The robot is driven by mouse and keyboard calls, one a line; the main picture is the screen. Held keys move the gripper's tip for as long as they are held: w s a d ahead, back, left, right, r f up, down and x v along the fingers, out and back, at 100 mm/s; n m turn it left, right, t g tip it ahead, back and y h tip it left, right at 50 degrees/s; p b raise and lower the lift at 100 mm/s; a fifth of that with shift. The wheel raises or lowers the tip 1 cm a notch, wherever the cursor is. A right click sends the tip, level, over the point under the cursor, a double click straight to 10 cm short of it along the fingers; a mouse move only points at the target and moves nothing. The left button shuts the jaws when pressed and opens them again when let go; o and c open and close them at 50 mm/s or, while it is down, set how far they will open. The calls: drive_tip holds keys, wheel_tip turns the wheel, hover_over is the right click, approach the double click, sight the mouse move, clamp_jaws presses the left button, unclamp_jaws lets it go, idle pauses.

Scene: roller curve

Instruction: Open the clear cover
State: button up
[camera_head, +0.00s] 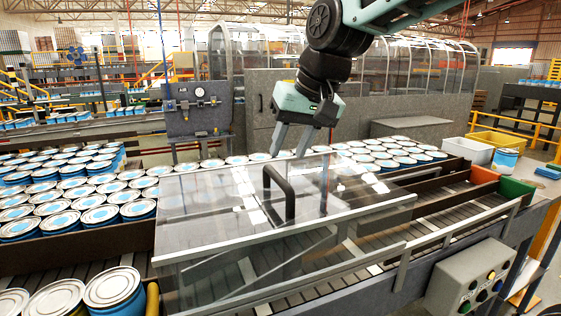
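The clear cover (205,207) is a see-through box-like lid over the roller conveyor, in the middle of the head view. It looks closed, lying flat over the rollers. A dark handle (290,197) arches up from its top. My gripper (288,155) hangs from the arm just above and behind the handle, fingers pointing down. The fingers are apart and nothing shows between them. My gripper appears not to touch the handle; the exact depth gap is hard to tell.
Many cans with blue labels (100,214) crowd the conveyor at left and behind the cover. A control box with buttons (470,280) sits at front right. Orange and green bins (515,190) and a white bin (468,150) stand at right. A grey panel with a gauge (198,108) stands behind.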

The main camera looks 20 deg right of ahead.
sight(278, 174)
drive_tip(key=p+x, duration=0.1)
drive_tip(key=x, duration=0.5)
drive_tip(key=shift+f, duration=0.1)
clamp_jaws()
